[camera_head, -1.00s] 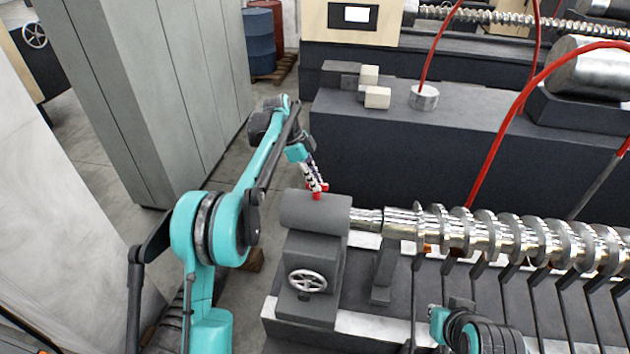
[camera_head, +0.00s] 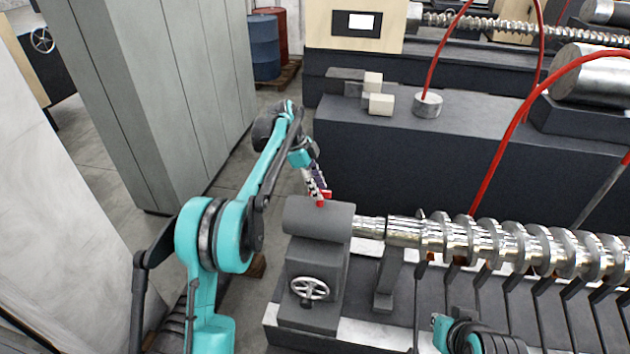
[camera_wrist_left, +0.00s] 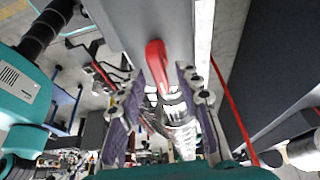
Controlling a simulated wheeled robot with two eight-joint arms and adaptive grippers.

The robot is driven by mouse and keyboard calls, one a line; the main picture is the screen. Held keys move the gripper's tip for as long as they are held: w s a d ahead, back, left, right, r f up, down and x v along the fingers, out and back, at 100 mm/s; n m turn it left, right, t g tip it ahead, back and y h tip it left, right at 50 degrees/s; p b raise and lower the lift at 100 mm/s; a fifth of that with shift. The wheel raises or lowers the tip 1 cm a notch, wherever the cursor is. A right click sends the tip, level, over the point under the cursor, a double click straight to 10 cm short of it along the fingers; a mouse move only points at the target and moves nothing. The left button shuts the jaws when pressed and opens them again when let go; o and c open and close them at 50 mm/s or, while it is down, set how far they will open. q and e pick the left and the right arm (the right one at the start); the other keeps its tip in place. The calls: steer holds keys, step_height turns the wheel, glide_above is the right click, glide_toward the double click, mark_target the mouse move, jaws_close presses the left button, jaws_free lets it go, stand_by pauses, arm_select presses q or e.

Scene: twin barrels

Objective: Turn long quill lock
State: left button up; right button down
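The red quill lock lever (camera_head: 320,204) stands on top of the dark grey tailstock (camera_head: 318,222). In the left wrist view the red lever (camera_wrist_left: 157,66) shows large, against the grey tailstock body, between the two finger pads. My left gripper (camera_head: 317,190) is at the top of the tailstock, right at the lever. Its fingers (camera_wrist_left: 162,98) are apart, one on each side of the lever, with gaps visible. Contact with the lever cannot be made out. Part of my right arm (camera_head: 475,335) shows at the bottom right; its gripper is not visible.
A handwheel (camera_head: 310,288) is on the tailstock front. A shiny screw shaft (camera_head: 500,240) runs right from the tailstock over dark supports. A grey cabinet (camera_head: 160,90) stands left of my left arm. Red hoses (camera_head: 510,140) arch over the dark bench behind.

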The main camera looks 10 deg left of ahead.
arm_select(q)
steer(key=v, duration=1.2)
steer(key=shift+f, duration=0.1)
